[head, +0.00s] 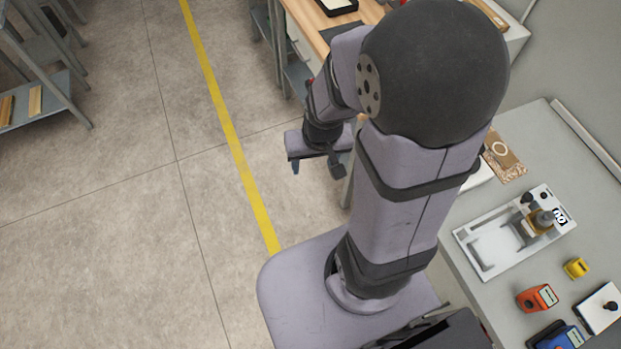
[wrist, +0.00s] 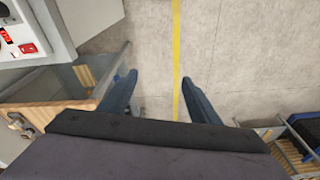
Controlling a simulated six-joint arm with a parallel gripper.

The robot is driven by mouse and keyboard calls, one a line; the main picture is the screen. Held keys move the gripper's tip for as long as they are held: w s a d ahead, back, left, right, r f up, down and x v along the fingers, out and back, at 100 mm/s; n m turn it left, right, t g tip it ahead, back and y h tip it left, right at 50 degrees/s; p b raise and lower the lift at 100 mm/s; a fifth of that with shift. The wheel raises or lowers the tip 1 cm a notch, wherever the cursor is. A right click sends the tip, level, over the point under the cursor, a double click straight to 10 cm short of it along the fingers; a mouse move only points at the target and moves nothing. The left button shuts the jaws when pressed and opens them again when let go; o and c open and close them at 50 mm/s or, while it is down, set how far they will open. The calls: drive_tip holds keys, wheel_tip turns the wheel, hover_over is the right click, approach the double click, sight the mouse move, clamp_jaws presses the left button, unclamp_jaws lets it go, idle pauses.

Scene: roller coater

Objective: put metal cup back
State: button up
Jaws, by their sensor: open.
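My gripper (head: 316,168) is open and empty, held out over the floor at the left of my arm in the head view. In the wrist view its two dark fingers (wrist: 160,82) stand apart with only floor between them. A small brass-coloured, cup-like piece with a greyish top (head: 542,219) stands at the right end of a white tray-like device (head: 483,266) on the grey bench. I cannot tell whether it is the metal cup. No other metal cup can be made out. My gripper is well away from that device.
The grey bench (head: 452,228) also bears an orange meter (head: 537,298), a yellow block (head: 575,268) and a blue device (head: 560,338). A wood-topped bench (head: 309,22) is behind my arm. A machine with a red switch (wrist: 28,48) is left in the wrist view. Floor at left is open.

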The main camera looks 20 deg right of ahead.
drive_tip(key=s+a+r+n+g, duration=0.2)
drive_tip(key=s+a+r, duration=0.1)
drive_tip(key=s, duration=0.2)
drive_tip(key=shift+s+r, duration=0.25)
drive_tip(key=shift+s, duration=0.1)
drive_tip(key=shift+a, duration=0.1)
wheel_tip(320, 180, down, 50)
drive_tip(key=b, duration=4.9)
drive_tip(key=shift+r, duration=0.25)
drive_tip(key=shift+c, duration=0.6)
